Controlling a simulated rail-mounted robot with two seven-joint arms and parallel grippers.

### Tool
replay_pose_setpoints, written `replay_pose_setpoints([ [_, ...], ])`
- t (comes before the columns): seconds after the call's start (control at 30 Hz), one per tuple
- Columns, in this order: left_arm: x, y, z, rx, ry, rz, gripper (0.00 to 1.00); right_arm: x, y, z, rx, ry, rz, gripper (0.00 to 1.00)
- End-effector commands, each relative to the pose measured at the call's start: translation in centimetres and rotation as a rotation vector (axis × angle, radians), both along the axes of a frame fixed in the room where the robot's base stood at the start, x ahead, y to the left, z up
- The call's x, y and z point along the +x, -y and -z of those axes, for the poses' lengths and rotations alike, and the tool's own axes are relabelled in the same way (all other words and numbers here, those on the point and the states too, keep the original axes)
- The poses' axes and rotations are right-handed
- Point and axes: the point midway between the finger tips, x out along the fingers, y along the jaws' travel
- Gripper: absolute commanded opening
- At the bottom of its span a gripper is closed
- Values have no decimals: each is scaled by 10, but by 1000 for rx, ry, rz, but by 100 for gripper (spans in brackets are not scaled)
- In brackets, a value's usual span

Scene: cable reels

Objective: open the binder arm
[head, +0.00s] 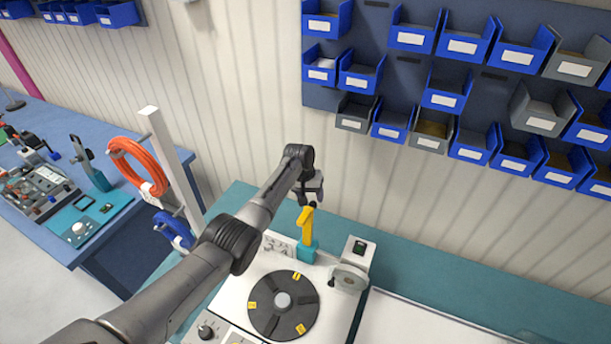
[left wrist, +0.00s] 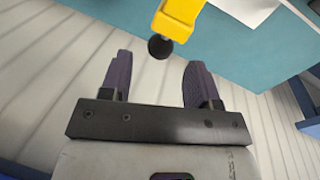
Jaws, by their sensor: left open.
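The binder arm (head: 306,228) is a yellow lever with a black ball knob, standing on a teal base (head: 307,251) at the back of the white reel machine (head: 227,298). In the left wrist view its yellow end (left wrist: 180,12) and black knob (left wrist: 160,47) show at the top. My left gripper (head: 311,200) is at the top of the lever. In the left wrist view its dark fingers (left wrist: 157,68) are apart, with the knob just beyond the gap between their tips. I cannot tell whether they touch it. My right gripper is not in view.
A dark disc with yellow marks (head: 284,305) lies on the machine. A grey roller unit (head: 349,278) stands right of the lever. Blue bins (head: 464,46) hang on the wall behind. An orange cable coil (head: 141,165) hangs on a white post at left.

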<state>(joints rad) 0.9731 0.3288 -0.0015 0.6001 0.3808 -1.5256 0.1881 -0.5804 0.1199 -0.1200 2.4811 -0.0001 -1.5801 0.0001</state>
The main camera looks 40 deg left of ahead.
Motion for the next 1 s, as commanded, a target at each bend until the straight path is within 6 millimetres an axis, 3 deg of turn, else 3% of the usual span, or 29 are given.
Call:
replay_pose_setpoints([
  [0.3,-7,-10,-57,1,2,0,56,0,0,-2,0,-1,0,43],
  [0.5,-10,-14,-77,0,0,0,56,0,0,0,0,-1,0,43],
  [1.0,-11,-15,-86,0,-1,-1,56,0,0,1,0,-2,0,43],
])
